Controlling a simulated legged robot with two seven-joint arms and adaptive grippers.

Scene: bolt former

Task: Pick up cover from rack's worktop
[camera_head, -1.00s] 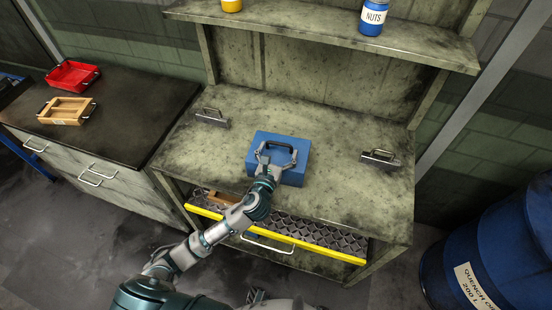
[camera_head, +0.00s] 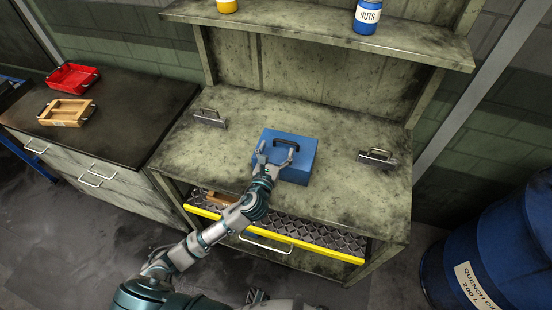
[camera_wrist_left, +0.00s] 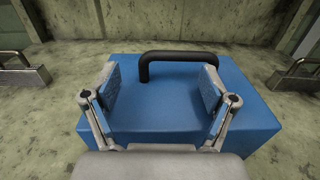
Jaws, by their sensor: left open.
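The cover appears to be the blue box-shaped piece (camera_head: 305,165) with a black handle (camera_head: 295,142) on top, resting on the rack's worktop (camera_head: 345,195). My left gripper (camera_head: 276,157) is open over its near part, empty. In the left wrist view, the open fingers (camera_wrist_left: 160,92) stand apart above the blue top (camera_wrist_left: 155,120), on the near side of the black handle (camera_wrist_left: 180,56). The handle is not between the fingertips. Whether a finger touches the blue top I cannot tell. My right gripper is not identifiable in these frames.
Metal pieces with handles stand left (camera_head: 210,119) and right (camera_head: 378,158) on the worktop. A shelf (camera_head: 310,28) with a blue NUTS jar (camera_head: 367,17) overhangs the back. A yellow-edged drawer (camera_head: 275,235) lies below. A blue barrel (camera_head: 500,250) stands right.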

